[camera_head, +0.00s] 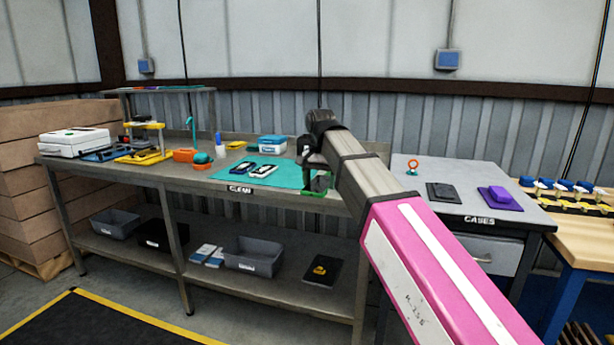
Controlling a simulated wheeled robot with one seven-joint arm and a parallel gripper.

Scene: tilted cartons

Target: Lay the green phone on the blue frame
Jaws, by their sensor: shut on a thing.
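My gripper (315,176) is over the front right corner of the teal mat on the workbench. It is shut on the green phone (313,193), which shows as a small green and dark edge at the fingertips. My arm hides part of the area around it, and I cannot tell whether the phone touches the mat. The blue frame (101,155) lies low and flat at the left end of the bench, beside a yellow frame, far to the left of my gripper. Its details are too small to tell.
The teal mat (222,172) holds two dark and white phones (252,169). Between mat and blue frame stand an orange tape dispenser (188,156) and the yellow frame (144,157). A white machine (74,142) is far left. A raised shelf (160,91) overhangs the bench's back left.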

